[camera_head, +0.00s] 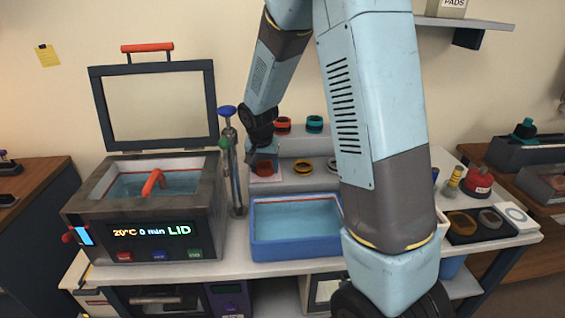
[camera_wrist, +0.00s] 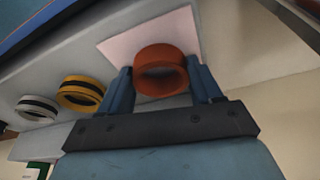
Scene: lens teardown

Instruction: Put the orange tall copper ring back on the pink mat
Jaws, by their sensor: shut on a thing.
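The orange copper ring (camera_wrist: 160,53) is between the two blue fingers of my gripper (camera_wrist: 159,72) in the wrist view, and the fingers are shut on its sides. The pale pink mat (camera_wrist: 122,44) shows behind the ring; the ring covers part of it. I cannot tell whether the ring touches the mat. In the head view my gripper (camera_head: 264,150) points down at the pink mat (camera_head: 262,178), which lies left of the other rings. The ring is small and partly hidden there.
A yellow ring (camera_wrist: 82,93) and a white ring (camera_wrist: 38,108) stand beside the mat. Red and teal rings (camera_head: 314,124) are on the shelf behind. A blue water tray (camera_head: 262,252) is in front; a heated bath (camera_head: 140,215) with its lid open and a metal stand (camera_head: 236,190) are left.

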